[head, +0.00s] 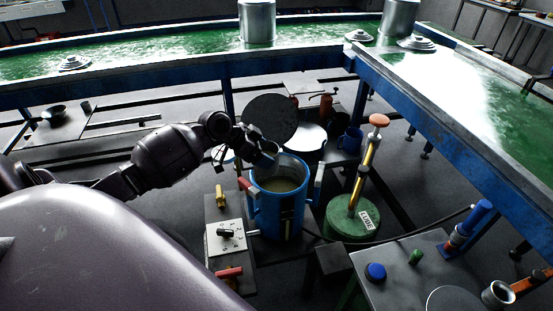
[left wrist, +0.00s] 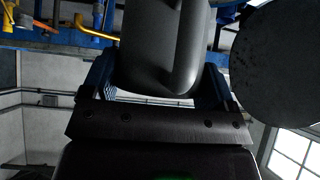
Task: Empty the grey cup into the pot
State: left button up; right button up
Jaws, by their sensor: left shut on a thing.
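The pot (head: 265,218) is blue with upright handles. It stands open near the middle of the head view, with a dull yellowish-brown content inside. My left gripper (head: 258,157) is at the pot's back left rim, over its mouth. In the left wrist view my left gripper (left wrist: 160,88) has its blue fingers on both sides of a dark grey rounded cup (left wrist: 165,45) and is shut on it. In the head view the cup is mostly hidden by the gripper, and I cannot tell its tilt or what is in it. My right gripper is not in view.
A dark round disc (head: 270,118) stands behind the pot. A green weight-like base with a brass lever (head: 352,220) is right of the pot. A panel with a switch (head: 226,236) is left of it. Green-topped tables run along the back.

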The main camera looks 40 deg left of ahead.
pick_arm(q)
jog(key=a+r+m, duration=0.1)
jog(key=a+r+h, duration=0.1)
jog(key=a, duration=0.1)
jog(key=w+a+r+m+g+p, duration=0.1)
jog(key=shift+a+m+h, duration=0.3)
jog(key=shift+a, duration=0.05)
jog(key=shift+w+a+f+m+g+y+p, duration=0.1)
jog(key=shift+f+g+y+p, duration=0.1)
jog(key=shift+g+y+p, duration=0.3)
jog(key=shift+a+f+m+g+y+p, duration=0.15)
jog(key=shift+f+g+y+p, duration=0.1)
jog(key=shift+g+y, duration=0.45)
jog(key=shift+w+a+f+m+g+y+p, duration=0.1)
jog(key=shift+f+g+y+p, duration=0.15)
jog(key=shift+g+y, duration=0.3)
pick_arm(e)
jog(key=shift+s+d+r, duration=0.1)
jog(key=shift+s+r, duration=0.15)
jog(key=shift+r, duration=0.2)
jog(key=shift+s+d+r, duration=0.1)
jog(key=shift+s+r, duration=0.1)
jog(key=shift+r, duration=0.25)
pick_arm(q)
jog(key=shift+r, duration=0.1)
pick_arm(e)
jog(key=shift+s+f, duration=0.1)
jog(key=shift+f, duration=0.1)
